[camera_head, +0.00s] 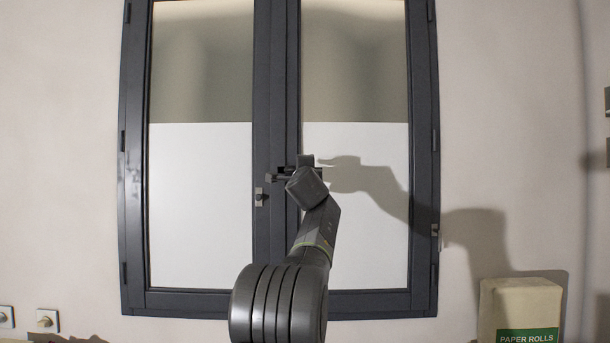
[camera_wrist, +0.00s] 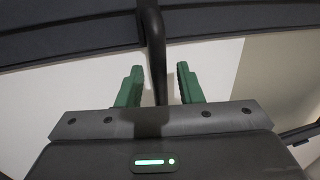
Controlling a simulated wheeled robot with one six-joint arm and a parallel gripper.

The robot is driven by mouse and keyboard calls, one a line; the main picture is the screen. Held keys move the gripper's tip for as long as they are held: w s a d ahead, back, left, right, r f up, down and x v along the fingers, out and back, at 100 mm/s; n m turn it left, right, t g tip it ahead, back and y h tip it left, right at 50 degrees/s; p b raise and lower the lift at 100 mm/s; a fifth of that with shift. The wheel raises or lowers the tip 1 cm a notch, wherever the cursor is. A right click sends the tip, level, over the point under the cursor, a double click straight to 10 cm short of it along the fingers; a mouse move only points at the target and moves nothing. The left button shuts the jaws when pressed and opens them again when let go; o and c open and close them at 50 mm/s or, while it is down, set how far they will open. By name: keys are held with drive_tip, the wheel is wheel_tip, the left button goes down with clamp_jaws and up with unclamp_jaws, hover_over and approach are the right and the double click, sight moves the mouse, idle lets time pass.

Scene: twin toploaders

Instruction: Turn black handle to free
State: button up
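The black handle (camera_wrist: 154,50) is on the dark window frame. In the wrist view it runs from the frame at the top down between my gripper's two green fingers. My gripper (camera_wrist: 158,84) is open, with one finger on each side of the handle and a visible gap on both sides. In the head view my gripper (camera_head: 300,172) is at the middle of the double window (camera_head: 278,120), by the central uprights. There the gripper and wrist hide most of the handle, so its angle is hard to tell.
A small metal fitting (camera_head: 260,196) sits on the central frame left of my gripper. Another fitting (camera_head: 435,231) is on the right frame edge. A paper rolls package (camera_head: 520,305) stands at lower right. Switches (camera_head: 47,320) are on the wall at lower left.

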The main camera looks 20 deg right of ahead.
drive_tip(key=b+v, duration=0.6)
drive_tip(key=v, duration=0.6)
drive_tip(key=shift+s+b, duration=0.2)
drive_tip(key=shift+b, duration=0.1)
drive_tip(key=shift+w, duration=0.1)
drive_tip(key=p+x, duration=0.8)
drive_tip(key=x, duration=0.5)
drive_tip(key=shift+r, duration=0.1)
drive_tip(key=shift+w+d, duration=0.1)
drive_tip(key=shift+w, duration=0.25)
drive_tip(key=shift+s, duration=0.1)
